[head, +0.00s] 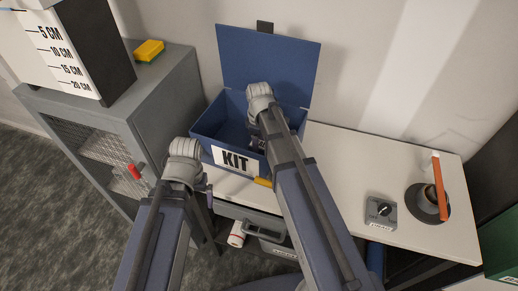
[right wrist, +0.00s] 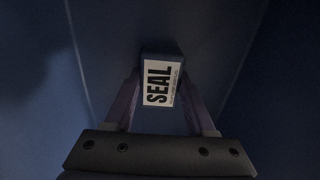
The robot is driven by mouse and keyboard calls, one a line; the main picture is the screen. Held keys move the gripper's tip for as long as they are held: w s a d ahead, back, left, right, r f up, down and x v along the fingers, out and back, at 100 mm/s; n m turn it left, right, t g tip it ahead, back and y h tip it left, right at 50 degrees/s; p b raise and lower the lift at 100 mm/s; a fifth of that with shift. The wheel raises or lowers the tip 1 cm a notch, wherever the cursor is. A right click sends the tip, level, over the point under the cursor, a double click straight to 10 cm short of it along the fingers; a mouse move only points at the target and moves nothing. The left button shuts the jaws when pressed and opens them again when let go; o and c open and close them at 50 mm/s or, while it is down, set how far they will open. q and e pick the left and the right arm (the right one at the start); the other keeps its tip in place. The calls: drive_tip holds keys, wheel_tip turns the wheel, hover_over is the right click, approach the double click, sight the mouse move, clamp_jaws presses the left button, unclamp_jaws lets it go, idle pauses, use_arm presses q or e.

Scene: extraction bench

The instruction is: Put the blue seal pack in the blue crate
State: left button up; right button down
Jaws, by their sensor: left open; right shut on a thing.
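The blue crate (head: 207,126), marked KIT, stands on the white bench with its blue lid (head: 268,60) raised against the wall. My right gripper (head: 258,142) reaches down into the crate, mostly hidden by its own arm in the head view. In the right wrist view the right gripper (right wrist: 162,90) is shut on the blue seal pack (right wrist: 162,80), whose white SEAL label faces the camera. Blue crate walls surround it; I cannot tell whether the pack touches the floor. My left gripper (head: 205,190) is open and empty, in front of the crate, low and to its left.
A grey cabinet (head: 165,95) with a red handle stands at left, with a yellow sponge-like block (head: 149,50) on top. On the bench at right are a grey knob box (head: 381,212) and a dark saucer (head: 441,213) with a cup and orange stick.

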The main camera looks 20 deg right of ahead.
drive_tip(key=shift+f, duration=0.2)
drive_tip(key=shift+c, duration=1.2)
unclamp_jaws()
drive_tip(key=shift+r, duration=0.15)
wheel_tip(320, 180, up, 12)
drive_tip(key=p, duration=1.2)
